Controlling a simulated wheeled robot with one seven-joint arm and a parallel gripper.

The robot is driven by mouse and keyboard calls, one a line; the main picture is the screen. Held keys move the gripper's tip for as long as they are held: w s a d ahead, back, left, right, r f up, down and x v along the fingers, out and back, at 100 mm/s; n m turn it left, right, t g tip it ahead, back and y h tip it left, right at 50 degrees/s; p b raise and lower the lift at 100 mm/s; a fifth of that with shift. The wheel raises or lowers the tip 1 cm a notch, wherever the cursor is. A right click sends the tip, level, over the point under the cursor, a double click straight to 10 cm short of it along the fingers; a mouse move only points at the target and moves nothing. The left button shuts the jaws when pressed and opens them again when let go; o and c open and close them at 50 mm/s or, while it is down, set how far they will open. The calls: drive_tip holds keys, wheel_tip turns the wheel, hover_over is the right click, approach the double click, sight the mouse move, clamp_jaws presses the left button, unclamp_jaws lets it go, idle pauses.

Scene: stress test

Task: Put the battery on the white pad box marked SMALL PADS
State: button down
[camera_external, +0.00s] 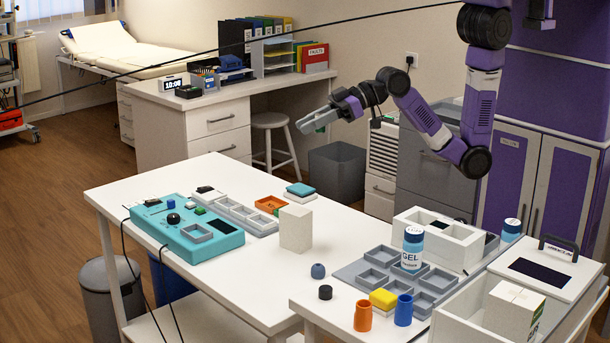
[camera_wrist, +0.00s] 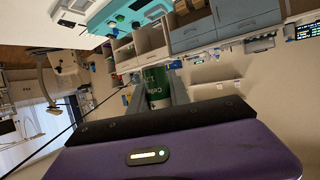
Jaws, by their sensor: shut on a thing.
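My gripper (camera_external: 312,121) is high above the far side of the white table, shut on a green and white cylinder that looks like the battery (camera_wrist: 156,87). In the wrist view, the battery sits between the two grey fingers, its printing too small to read surely. In the external view only a bit of green shows at the fingers. A plain white upright box (camera_external: 296,229) stands mid-table, below my gripper. Another white box (camera_external: 513,311) with a green-edged label stands in the white tray at the front right. I cannot read SMALL PADS on either.
A teal device (camera_external: 187,229) and a grey compartment tray (camera_external: 250,218) lie on the left of the white table (camera_external: 240,293). An orange tray (camera_external: 270,204) lies behind the box. Blue GEL bottle (camera_external: 412,249), cups and grey bins crowd the right.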

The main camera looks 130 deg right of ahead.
drive_tip(key=w+r+n+y, duration=0.2)
drive_tip(key=w+r, duration=0.3)
drive_tip(key=w, duration=0.4)
drive_tip(key=n+t+y+p, duration=0.1)
hover_over(296, 229)
drive_tip(key=d, duration=0.3)
wheel_tip(296, 229, down, 22)
drive_tip(key=shift+w+f, duration=0.15)
drive_tip(key=shift+w, duration=0.1)
drive_tip(key=shift+f, duration=0.15)
drive_tip(key=c, duration=1.2)
unclamp_jaws()
drive_tip(key=shift+c, duration=0.2)
